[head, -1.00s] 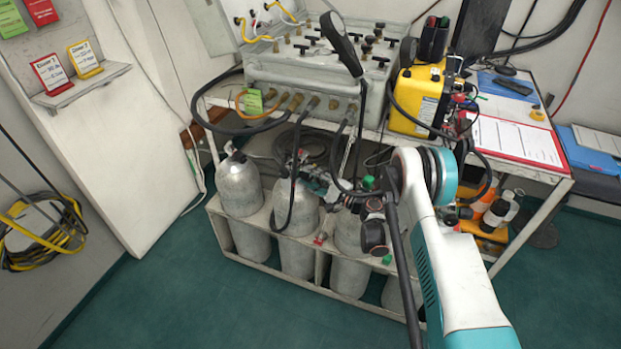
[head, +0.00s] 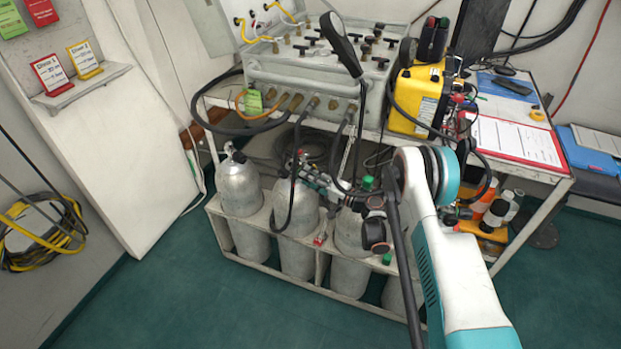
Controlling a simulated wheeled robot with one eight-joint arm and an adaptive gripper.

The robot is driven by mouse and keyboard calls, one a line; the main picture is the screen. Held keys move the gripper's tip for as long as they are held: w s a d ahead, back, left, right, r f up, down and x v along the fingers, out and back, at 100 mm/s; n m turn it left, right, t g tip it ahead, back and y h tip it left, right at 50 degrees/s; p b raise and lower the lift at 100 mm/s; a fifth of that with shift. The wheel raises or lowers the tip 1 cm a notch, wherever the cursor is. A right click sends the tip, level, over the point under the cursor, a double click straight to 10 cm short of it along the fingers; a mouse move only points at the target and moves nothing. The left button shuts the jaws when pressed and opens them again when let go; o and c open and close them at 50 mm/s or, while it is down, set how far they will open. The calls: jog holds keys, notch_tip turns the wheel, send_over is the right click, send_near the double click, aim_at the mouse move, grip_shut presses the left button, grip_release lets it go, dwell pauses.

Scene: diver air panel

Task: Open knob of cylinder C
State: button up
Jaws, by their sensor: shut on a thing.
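Several grey cylinders stand in a white rack, with no letters legible. One cylinder (head: 240,190) stands at the left, and another (head: 297,215) is beside it. A third cylinder (head: 350,232), probably cylinder C, is partly covered by dark round fittings and my arm. A green knob (head: 368,183) shows near its top, close to my arm. I cannot tell whether it is the knob of cylinder C. My arm reaches in from the lower right, and its bulky white and teal joint blocks the view behind it.
The white rack (head: 278,264) has a raised front rail. Above it, a table holds a grey air panel (head: 305,75), a yellow case (head: 415,98) and a red-edged clipboard (head: 515,140). Black hoses hang down among the cylinders. The green floor in front is clear.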

dwell(0.4)
jog(key=o, duration=1.1)
jog(key=shift+f, duration=0.1)
